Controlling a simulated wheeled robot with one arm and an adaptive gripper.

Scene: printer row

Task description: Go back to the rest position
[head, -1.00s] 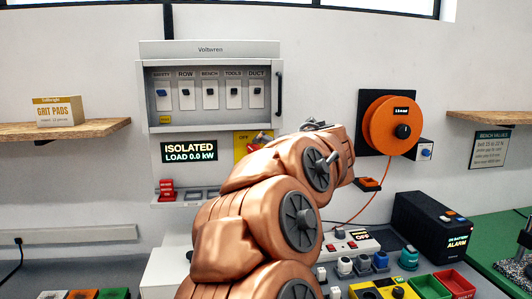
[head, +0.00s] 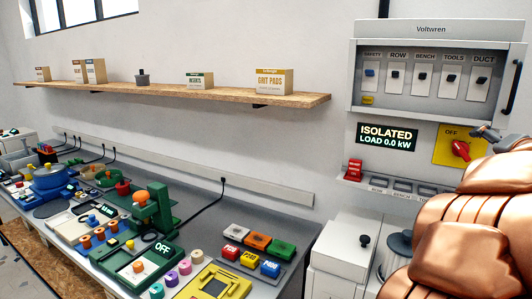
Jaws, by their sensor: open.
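My copper-coloured arm fills the lower right of the head view. A small grey part of my gripper (head: 486,133) shows above the arm, in front of the wall at the right. The rest of the gripper is hidden behind the arm or out of the picture. It appears close to the red rotary knob (head: 460,149) on the yellow plate marked OFF, but I cannot tell whether they touch. I see nothing held.
The Voltwren panel (head: 432,29) has a row of switches; the display (head: 387,135) below reads ISOLATED, LOAD 0.0 kW. A wooden shelf (head: 200,93) with boxes crosses the left wall. The long bench (head: 300,236) below is crowded with devices. A white cabinet (head: 340,258) stands near my arm.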

